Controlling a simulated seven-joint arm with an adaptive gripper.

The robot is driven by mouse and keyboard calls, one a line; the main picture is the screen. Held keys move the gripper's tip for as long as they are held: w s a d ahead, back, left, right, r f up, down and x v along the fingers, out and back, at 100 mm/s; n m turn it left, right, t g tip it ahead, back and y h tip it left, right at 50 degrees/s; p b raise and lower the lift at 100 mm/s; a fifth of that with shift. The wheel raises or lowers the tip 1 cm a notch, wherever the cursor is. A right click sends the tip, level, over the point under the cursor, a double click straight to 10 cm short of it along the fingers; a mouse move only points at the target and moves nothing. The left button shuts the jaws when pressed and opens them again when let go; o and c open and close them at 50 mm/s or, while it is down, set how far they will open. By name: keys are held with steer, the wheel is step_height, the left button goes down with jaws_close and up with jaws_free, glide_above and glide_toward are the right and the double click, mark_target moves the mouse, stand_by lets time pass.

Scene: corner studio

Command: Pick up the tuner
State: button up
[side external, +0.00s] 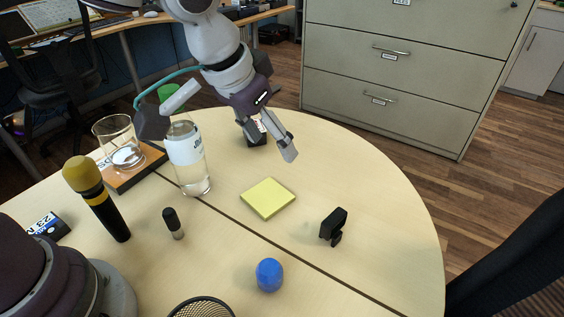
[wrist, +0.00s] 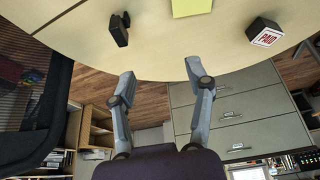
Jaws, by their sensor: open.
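The tuner (side external: 334,226) is a small black clip-on device standing on the right part of the round wooden table in the side view. In the wrist view the tuner (wrist: 119,29) is at the top, left of centre. My gripper (side external: 272,146) is above the far side of the table, up and to the left of the tuner and apart from it. In the wrist view my gripper (wrist: 160,72) has its two fingers spread with nothing between them.
A yellow sticky-note pad (side external: 268,198) lies left of the tuner, and a blue egg-shaped object (side external: 269,275) is nearer the camera. A bottle (side external: 187,160), a glass (side external: 119,143) and a microphone (side external: 97,198) stand left. A PAID stamp (wrist: 264,33) is near the table edge.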

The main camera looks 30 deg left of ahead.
glide_toward(332, 220)
steer(key=shift+m, duration=0.4)
steer(key=x, duration=1)
steer(key=shift+w+f, duration=0.15)
steer(key=shift+f, duration=0.2)
jaws_close()
